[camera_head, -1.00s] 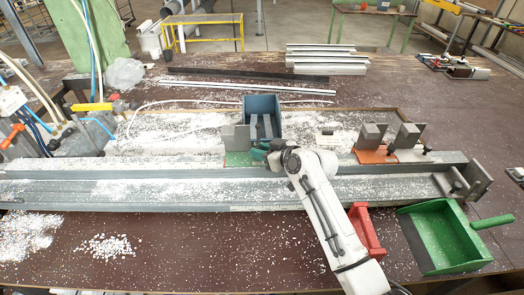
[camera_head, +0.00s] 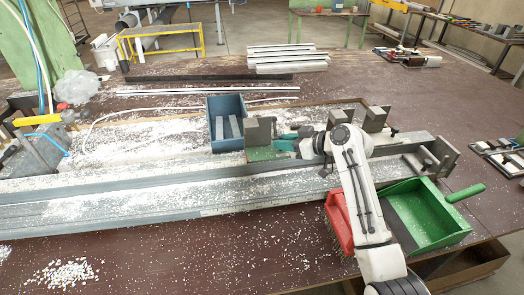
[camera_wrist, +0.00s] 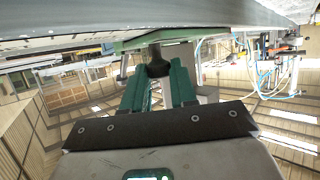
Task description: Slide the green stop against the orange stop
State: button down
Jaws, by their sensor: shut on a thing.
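The green stop, a grey block on a green plate (camera_head: 262,153), sits upright on the long metal rail. My gripper (camera_head: 286,143) is at its right front side, with teal fingers. In the wrist view, my gripper (camera_wrist: 158,78) is shut on the dark knob (camera_wrist: 158,64) under the green plate (camera_wrist: 150,39). The orange stop's grey block (camera_head: 340,116) stands further right on the rail, behind my arm. Its orange base is hidden by the arm. A gap shows between the two blocks; my wrist covers the lower part of it.
Another grey block (camera_head: 375,119) stands right of the orange stop. A blue bin (camera_head: 226,108) is behind and left of the green stop. A metal end plate (camera_head: 440,157) closes the rail at right. A green dustpan (camera_head: 425,207) and red tool (camera_head: 339,221) lie in front.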

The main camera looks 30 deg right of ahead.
jog(key=shift+s+d+b, duration=0.2)
jog(key=shift+s+d, duration=0.1)
jog(key=shift+d, duration=0.55)
jog(key=shift+s+d+b, duration=0.15)
jog(key=shift+s+d, duration=0.15)
jog(key=shift+d, duration=0.55)
jog(key=c, duration=0.9)
grip_release()
jog(key=shift+c, duration=0.2)
jog(key=shift+a, duration=0.1)
jog(key=b+v, duration=0.1)
jog(key=v, duration=0.9)
jog(key=shift+s+r, duration=0.2)
jog(key=shift+s, duration=0.05)
